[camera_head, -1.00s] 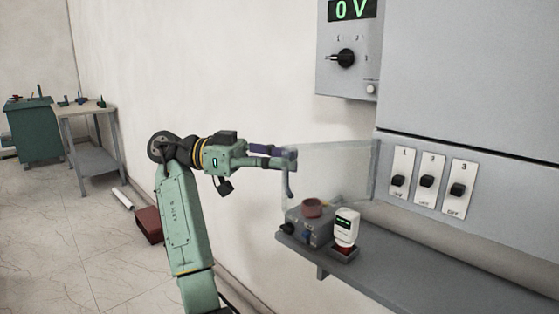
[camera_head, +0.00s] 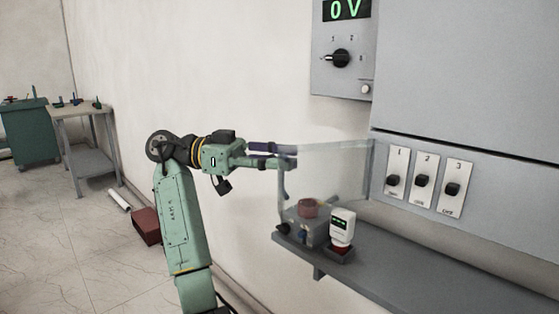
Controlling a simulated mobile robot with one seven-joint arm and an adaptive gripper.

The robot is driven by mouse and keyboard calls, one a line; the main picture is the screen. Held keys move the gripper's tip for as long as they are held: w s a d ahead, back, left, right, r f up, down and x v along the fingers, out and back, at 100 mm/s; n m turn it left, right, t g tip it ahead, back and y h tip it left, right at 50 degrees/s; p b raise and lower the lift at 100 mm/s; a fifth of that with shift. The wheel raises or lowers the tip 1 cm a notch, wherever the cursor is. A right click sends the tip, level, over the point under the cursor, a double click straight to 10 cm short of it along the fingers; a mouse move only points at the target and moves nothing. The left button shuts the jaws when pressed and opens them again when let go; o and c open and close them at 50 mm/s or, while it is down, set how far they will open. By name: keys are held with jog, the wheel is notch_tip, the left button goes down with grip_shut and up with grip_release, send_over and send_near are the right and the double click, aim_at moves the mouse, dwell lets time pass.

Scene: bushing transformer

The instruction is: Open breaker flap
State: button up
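The clear breaker flap (camera_head: 330,172) stands swung out from the cabinet, hinged along its right edge beside the switches. A dark handle (camera_head: 286,186) hangs at its free left edge. The uncovered breaker switches 1 (camera_head: 397,172), 2 (camera_head: 424,177) and 3 (camera_head: 455,186) show to the right, levers low. My gripper (camera_head: 284,156) is at the flap's free edge, coming from the left. Its two fingers show a gap between them and look open, with their tips at the handle's upper end. Whether they still touch the handle cannot be told.
A grey shelf (camera_head: 420,278) juts out below, bearing a grey device (camera_head: 306,228) and a white handheld meter (camera_head: 342,227). A control box with a knob and 0 V display (camera_head: 345,58) hangs above. A table (camera_head: 85,112) and red box (camera_head: 146,226) stand left.

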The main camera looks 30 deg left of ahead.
jog(key=shift+r, duration=0.25)
jog(key=s+a, duration=0.1)
jog(key=a, duration=0.6)
jog(key=shift+s+a+f, duration=0.2)
jog(key=shift+s, duration=0.05)
dwell(0.4)
